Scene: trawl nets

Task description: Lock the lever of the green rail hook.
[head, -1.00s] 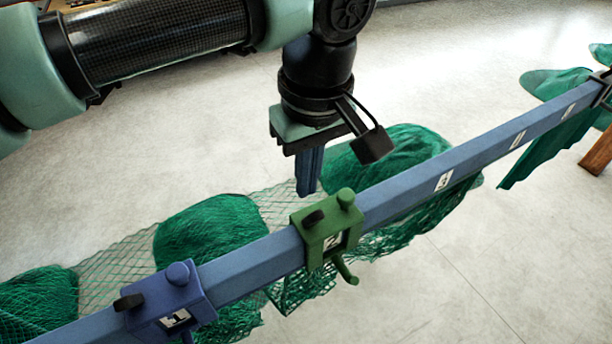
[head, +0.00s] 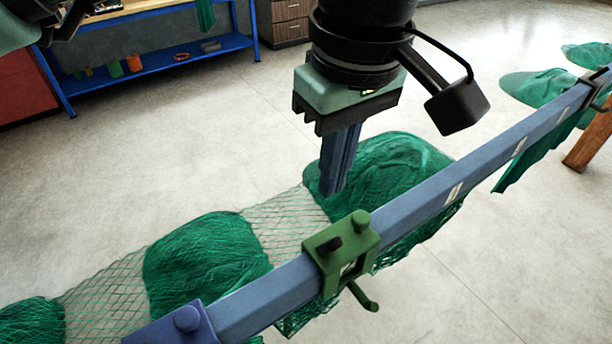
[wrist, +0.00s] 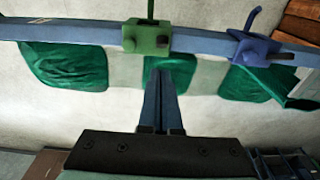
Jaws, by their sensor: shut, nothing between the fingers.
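The green rail hook (head: 342,262) is clamped around the blue rail (head: 425,200). Its top carries a round green knob (head: 360,221) and a short dark lever (head: 328,246) beside it; a bent green peg hangs on the near side. In the wrist view the green hook (wrist: 147,38) is just beyond my fingertips, its dark lever end-on. My gripper (head: 331,193) points down on the far side of the rail, shut and empty. Its blue fingers also show in the wrist view (wrist: 162,72), apart from the hook.
A blue rail hook (head: 185,325) sits further left on the rail; in the wrist view it (wrist: 255,50) is at right, its dark lever out sideways. Green netting (head: 205,262) hangs along the rail's far side. A blue shelf (head: 150,62) stands behind; floor between is clear.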

